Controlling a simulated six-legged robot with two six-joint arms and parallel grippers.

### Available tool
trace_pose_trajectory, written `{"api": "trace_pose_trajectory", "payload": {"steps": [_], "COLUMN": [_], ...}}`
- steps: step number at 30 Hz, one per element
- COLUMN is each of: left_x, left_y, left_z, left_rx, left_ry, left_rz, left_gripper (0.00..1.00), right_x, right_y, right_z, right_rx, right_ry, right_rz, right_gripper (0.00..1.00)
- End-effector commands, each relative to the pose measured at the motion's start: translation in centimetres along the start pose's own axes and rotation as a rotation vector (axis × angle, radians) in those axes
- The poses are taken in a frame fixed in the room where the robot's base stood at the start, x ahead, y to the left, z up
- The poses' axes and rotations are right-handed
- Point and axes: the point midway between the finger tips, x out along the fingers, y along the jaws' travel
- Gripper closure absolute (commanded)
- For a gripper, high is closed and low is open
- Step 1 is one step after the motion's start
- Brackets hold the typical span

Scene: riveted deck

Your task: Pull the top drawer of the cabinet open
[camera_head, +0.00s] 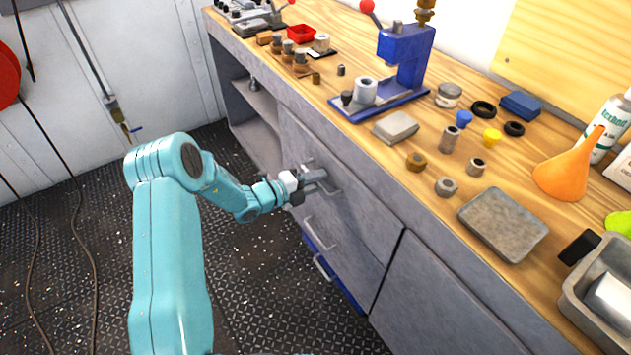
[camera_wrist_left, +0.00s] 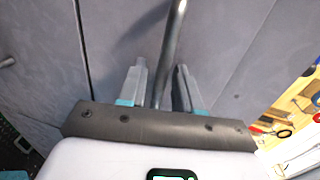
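The grey cabinet (camera_head: 440,290) stands under the wooden worktop. Its top drawer (camera_head: 355,200) looks shut, its front flush with the cabinet. The top drawer's bar handle (camera_head: 331,186) is at my left gripper (camera_head: 312,180). In the left wrist view the handle (camera_wrist_left: 171,45) runs between the two fingers of the left gripper (camera_wrist_left: 160,90). The fingers stand apart on either side of the bar, with a small gap showing on each side. The gripper partly hides the handle in the head view. My right gripper is not in view.
Below are a lower drawer handle (camera_head: 318,235) and a blue drawer (camera_head: 335,265) with its own handle. The worktop (camera_head: 370,165) holds a blue press (camera_head: 403,55), an orange funnel (camera_head: 568,172) and several small parts. The dark floor (camera_head: 265,290) before the drawers is clear.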

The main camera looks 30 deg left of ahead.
Motion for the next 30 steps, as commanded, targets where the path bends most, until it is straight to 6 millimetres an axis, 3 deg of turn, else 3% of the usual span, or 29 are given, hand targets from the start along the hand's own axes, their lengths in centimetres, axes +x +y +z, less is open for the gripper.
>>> {"api": "trace_pose_trajectory", "payload": {"steps": [7, 10, 20, 26, 30], "left_x": [0.1, 0.1, -0.6, -3.5, -6.8], "left_y": [0.0, 0.0, 0.1, 0.5, 1.1], "left_z": [0.0, 0.0, 0.0, 0.1, 0.1], "left_rx": [0.000, 0.000, -0.001, -0.004, -0.004], "left_ry": [0.000, 0.000, -0.001, -0.003, -0.004], "left_rz": [0.000, 0.000, 0.001, 0.003, 0.003], "left_gripper": [0.70, 1.00, 1.00, 1.00, 1.00], "right_x": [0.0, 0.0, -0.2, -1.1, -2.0], "right_y": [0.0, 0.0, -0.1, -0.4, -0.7], "right_z": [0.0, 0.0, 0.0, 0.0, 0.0], "right_rx": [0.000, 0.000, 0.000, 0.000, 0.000], "right_ry": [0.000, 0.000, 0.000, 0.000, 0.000], "right_rz": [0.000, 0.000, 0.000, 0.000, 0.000], "right_gripper": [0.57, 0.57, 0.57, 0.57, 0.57]}}
